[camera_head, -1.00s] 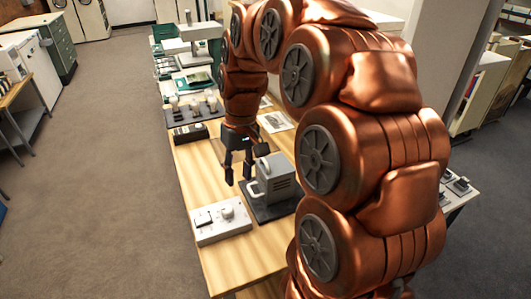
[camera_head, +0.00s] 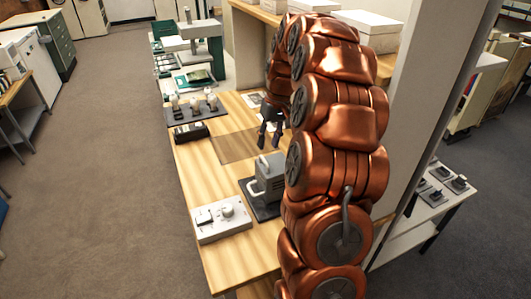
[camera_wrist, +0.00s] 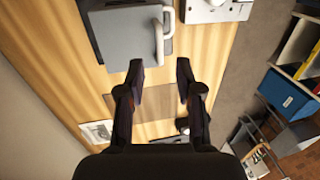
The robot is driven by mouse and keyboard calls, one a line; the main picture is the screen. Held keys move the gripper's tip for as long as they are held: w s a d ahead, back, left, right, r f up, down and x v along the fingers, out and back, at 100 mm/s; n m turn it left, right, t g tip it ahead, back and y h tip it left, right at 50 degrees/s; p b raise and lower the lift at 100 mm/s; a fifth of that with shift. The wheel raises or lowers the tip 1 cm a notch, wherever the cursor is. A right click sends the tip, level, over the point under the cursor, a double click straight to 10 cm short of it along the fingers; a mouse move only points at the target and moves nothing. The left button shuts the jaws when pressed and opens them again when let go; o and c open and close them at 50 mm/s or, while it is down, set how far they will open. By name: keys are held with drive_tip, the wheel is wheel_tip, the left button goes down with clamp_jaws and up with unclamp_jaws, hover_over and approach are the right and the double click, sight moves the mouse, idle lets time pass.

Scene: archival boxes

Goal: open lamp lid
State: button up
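The grey lamp housing (camera_head: 268,177) stands on a dark base plate (camera_head: 262,211) on the wooden table, with a pale handle on its side. In the wrist view the lamp housing (camera_wrist: 128,38) is at the top, with its pale handle (camera_wrist: 164,36) on the right. The lid appears closed, though the arm covers the housing's right side in the head view. My gripper (camera_head: 270,130) is beyond the lamp, apart from it. In the wrist view my gripper (camera_wrist: 160,67) is open and empty, its fingertips just below the lamp's handle in the picture.
A white control box (camera_head: 221,219) with knobs sits at the table's front left. A dark device (camera_head: 191,132) and a tray (camera_head: 180,116) of small pale items stand farther back. A brown mat (camera_head: 238,147) lies behind the lamp. White boxes (camera_head: 363,29) rest on a shelf.

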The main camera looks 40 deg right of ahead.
sight(264, 160)
drive_tip(key=shift+w+a+f+p, duration=0.1)
drive_tip(key=shift+a+f+p, duration=0.15)
drive_tip(key=shift+f, duration=0.6)
drive_tip(key=shift+s+a+f+p, duration=0.1)
drive_tip(key=shift+f+p, duration=0.1)
drive_tip(key=shift+f, duration=0.7)
drive_tip(key=shift+w+a+f+p, duration=0.1)
drive_tip(key=shift+a+f+p, duration=0.15)
drive_tip(key=shift+f, duration=0.6)
clamp_jaws()
drive_tip(key=shift+d, duration=0.1)
